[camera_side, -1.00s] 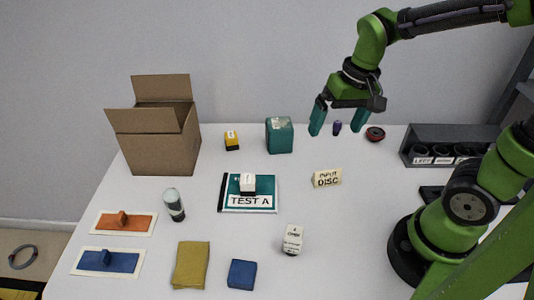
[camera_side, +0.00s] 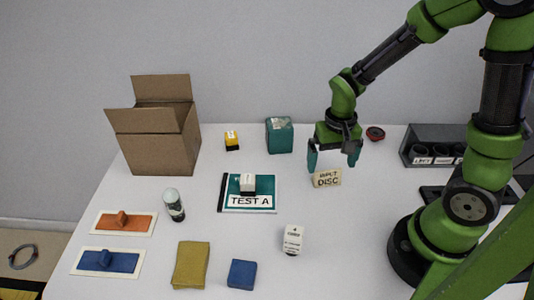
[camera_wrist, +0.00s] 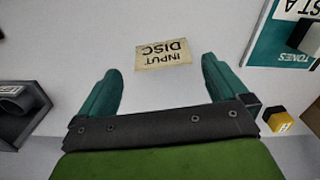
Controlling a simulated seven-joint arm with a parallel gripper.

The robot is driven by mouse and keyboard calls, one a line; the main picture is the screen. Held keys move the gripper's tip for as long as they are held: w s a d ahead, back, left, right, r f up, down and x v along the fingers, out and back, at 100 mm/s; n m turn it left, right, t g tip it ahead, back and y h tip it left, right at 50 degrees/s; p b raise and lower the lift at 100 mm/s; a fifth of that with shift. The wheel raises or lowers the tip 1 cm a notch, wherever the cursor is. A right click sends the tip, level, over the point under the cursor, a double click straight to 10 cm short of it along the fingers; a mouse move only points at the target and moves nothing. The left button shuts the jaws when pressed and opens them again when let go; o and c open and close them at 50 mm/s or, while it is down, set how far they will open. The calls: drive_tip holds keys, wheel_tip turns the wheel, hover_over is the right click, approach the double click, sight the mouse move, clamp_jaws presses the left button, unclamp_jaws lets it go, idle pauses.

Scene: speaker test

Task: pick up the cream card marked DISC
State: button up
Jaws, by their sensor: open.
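My gripper (camera_side: 333,162) is open and empty, just above and behind the card in the side view. Its two teal fingers (camera_wrist: 160,72) are spread wider than the card in the wrist view. I cannot tell the exact height of the fingertips over the table.
The TEST A board (camera_side: 262,204) with a white block (camera_side: 247,184) lies left of the card. A white labelled block (camera_side: 292,240) stands in front. A teal box (camera_side: 279,136) and yellow block (camera_side: 232,141) stand behind. A dark rack (camera_side: 435,150) is at right.

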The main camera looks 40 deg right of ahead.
sight(328, 174)
drive_tip(key=f, duration=0.5)
drive_tip(key=shift+w+f, duration=0.1)
drive_tip(key=shift+w, duration=0.15)
drive_tip(key=c, duration=1)
